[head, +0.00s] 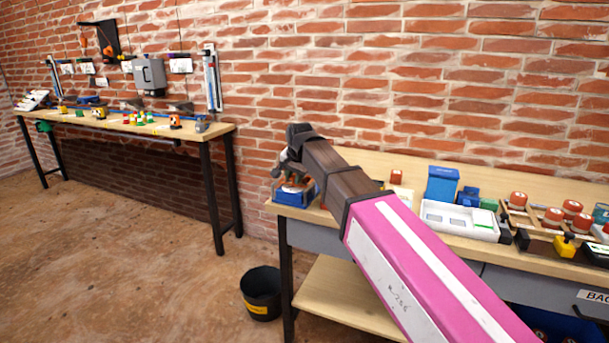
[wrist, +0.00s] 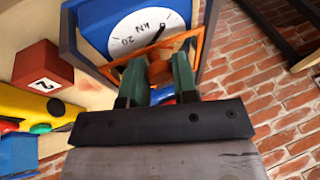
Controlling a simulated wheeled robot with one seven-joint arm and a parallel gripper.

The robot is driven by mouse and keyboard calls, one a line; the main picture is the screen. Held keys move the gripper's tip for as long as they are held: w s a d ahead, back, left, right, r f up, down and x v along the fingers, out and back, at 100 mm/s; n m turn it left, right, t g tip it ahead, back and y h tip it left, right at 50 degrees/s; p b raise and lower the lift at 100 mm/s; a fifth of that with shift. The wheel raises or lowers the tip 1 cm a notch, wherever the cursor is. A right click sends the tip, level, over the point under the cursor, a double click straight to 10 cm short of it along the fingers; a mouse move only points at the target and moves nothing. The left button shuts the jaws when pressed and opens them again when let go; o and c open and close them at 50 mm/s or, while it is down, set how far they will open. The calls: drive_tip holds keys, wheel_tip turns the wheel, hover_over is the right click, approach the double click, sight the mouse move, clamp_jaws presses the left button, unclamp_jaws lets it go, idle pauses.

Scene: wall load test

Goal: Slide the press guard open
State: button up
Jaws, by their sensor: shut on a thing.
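The press (head: 293,197) stands at the left end of the near bench in the head view, a small blue unit partly hidden by my arm. In the wrist view its blue body carries a white dial (wrist: 143,32) marked kN and 20. The orange press guard (wrist: 196,48) is a thin frame across the front of the dial. My gripper (wrist: 160,75) has its green fingers shut on a round orange-brown knob (wrist: 160,70) at the guard. In the head view my gripper (head: 290,162) is over the press, its fingertips hard to make out.
A red block marked 2 (wrist: 43,68) sits beside the press. The near bench (head: 335,272) also holds a white tray (head: 460,222), a blue box (head: 441,184) and several red-topped pieces. A black bucket (head: 261,293) stands on the floor. A brick wall rises behind.

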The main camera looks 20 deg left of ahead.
drive_tip(key=shift+s+a, duration=0.25)
drive_tip(key=shift+s, duration=1.05)
drive_tip(key=o, duration=0.8)
drive_tip(key=shift+s+d+f, duration=0.1)
drive_tip(key=shift+s+d, duration=0.05)
drive_tip(key=shift+d, duration=0.1)
wheel_tip(320, 180, up, 7)
idle(0.8)
drive_tip(key=shift+a, duration=0.1)
